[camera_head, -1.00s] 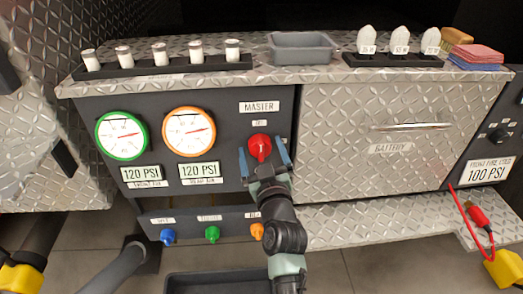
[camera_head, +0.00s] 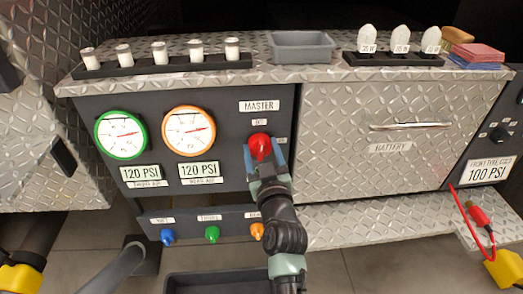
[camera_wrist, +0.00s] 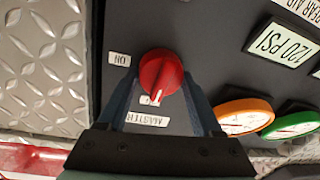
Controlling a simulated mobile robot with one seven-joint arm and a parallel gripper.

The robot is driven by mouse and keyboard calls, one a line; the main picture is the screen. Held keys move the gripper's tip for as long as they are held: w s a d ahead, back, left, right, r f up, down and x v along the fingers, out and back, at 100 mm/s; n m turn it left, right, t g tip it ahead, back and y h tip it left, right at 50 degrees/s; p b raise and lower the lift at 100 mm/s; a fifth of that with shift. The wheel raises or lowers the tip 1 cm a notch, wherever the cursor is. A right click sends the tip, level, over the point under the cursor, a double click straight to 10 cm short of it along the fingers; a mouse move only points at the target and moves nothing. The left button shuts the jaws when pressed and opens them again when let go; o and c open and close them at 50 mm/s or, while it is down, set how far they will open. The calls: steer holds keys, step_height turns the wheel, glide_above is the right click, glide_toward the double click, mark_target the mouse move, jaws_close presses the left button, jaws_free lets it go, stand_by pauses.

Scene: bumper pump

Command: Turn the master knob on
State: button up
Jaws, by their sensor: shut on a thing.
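The red master knob (camera_head: 259,146) sits on the dark panel below the MASTER label (camera_head: 259,106). In the wrist view the knob (camera_wrist: 160,74) has a white pointer line that points toward the small OFF label (camera_wrist: 152,100), on the MASTER label's side. The ON label (camera_wrist: 119,59) is to the knob's left there, a quarter turn away. My gripper (camera_head: 265,155) is shut on the knob, one finger on each side; its fingers also show in the wrist view (camera_wrist: 160,92). The fingers hide the knob's lower part in the head view.
Green-rimmed (camera_head: 121,135) and orange-rimmed (camera_head: 188,131) gauges are left of the knob. Blue (camera_head: 167,237), green (camera_head: 212,234) and orange (camera_head: 257,231) knobs sit below, the orange one close to my arm. The battery drawer (camera_head: 350,115) is at the right.

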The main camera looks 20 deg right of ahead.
steer(key=m+b, duration=0.1)
steer(key=m, duration=0.3)
steer(key=shift+f, duration=0.1)
steer(key=m, duration=0.5)
steer(key=shift+t+h, duration=0.3)
steer(key=shift+h, duration=0.1)
steer(key=m+p, duration=0.1)
steer(key=m, duration=0.3)
steer(key=shift+f+m, duration=0.1)
steer(key=shift+m, duration=0.3)
steer(key=shift+d+f+m+h+p, duration=0.1)
steer(key=shift+m+h+p, duration=0.35)
steer(key=shift+m, duration=1.55)
steer(key=o, duration=1.4)
steer(key=shift+s, duration=0.1)
steer(key=p+v, duration=0.1)
steer(key=v, duration=1.2)
